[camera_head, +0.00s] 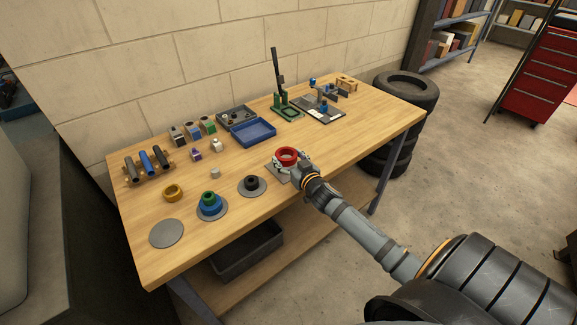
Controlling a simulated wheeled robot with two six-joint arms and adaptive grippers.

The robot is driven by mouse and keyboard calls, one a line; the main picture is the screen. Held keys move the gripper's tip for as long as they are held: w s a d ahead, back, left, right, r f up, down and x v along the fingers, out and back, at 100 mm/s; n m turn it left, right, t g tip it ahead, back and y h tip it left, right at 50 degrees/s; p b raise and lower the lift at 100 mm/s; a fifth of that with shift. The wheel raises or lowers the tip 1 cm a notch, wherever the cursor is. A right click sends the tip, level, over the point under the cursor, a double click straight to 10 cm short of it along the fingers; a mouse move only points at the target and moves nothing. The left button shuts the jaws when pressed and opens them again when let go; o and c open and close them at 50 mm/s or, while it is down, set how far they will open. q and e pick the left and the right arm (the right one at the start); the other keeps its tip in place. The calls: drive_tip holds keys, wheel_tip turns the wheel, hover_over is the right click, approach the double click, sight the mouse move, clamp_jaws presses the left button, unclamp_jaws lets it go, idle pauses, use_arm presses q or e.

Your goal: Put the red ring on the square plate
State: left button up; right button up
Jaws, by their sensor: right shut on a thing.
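The red ring (287,154) is held in my right gripper (287,160), which comes in from the lower right. The ring is above the grey square plate (272,172), which is partly hidden under the ring and the gripper. I cannot tell whether the ring touches the plate or hangs a little above it. My left gripper is not in this view.
A blue tray (254,133) and a green press (285,106) stand behind.

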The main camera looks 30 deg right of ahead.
sight(288, 165)
drive_tip(key=f, duration=0.2)
drive_tip(key=shift+w+d+f, duration=0.15)
drive_tip(key=shift+w+f, duration=0.05)
drive_tip(key=shift+f, duration=0.65)
drive_tip(key=shift+f, duration=0.1)
drive_tip(key=o, duration=1.4)
